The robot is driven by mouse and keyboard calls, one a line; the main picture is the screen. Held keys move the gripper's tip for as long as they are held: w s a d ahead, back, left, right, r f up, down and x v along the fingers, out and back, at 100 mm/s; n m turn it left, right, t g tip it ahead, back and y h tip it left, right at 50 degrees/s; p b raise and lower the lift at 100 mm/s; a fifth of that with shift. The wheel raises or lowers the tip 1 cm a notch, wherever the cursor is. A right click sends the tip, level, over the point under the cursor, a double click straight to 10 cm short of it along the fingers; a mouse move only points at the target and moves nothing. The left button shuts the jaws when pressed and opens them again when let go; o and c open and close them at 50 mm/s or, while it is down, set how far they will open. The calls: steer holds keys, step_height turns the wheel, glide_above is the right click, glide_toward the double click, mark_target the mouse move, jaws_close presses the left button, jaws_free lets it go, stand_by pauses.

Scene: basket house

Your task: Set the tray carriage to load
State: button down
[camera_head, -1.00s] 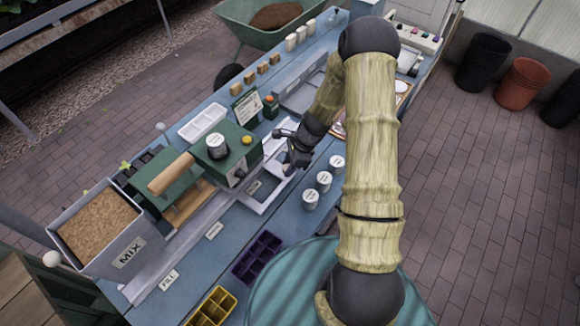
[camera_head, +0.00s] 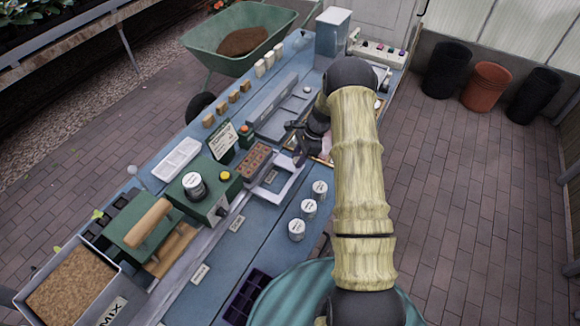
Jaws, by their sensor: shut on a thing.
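The tray carriage is a pale grey-white frame (camera_head: 290,188) on the rail along the bench. A brown-filled cell tray (camera_head: 252,158) with dark holes lies at its back left, just past the green press (camera_head: 212,192). My gripper (camera_head: 300,150) is at the carriage's far right end, low over the bench. It is shut, apparently on the carriage's handle, but the fingers are small and dark and the grasp is partly hidden. Small label plates (camera_head: 237,222) stand along the rail's front edge; their words are too small to read.
Several white pots (camera_head: 308,208) stand in front of the carriage. A white tray (camera_head: 178,158) lies behind the press. A soil hopper (camera_head: 72,285) is at lower left. A wheelbarrow (camera_head: 215,57) stands behind the bench. Dark and orange bins (camera_head: 487,86) stand on the floor at right.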

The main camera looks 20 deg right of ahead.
steer(key=shift+w+d, duration=0.35)
steer(key=shift+w+r, duration=0.15)
steer(key=shift+d, duration=0.3)
steer(key=c, duration=1.1)
jaws_free()
steer(key=shift+a, duration=0.35)
steer(key=shift+d+r, duration=0.25)
steer(key=shift+d, duration=0.05)
steer(key=b+v, duration=0.3)
steer(key=v, duration=1.3)
steer(key=shift+d+r, duration=0.1)
steer(key=shift+r, duration=0.25)
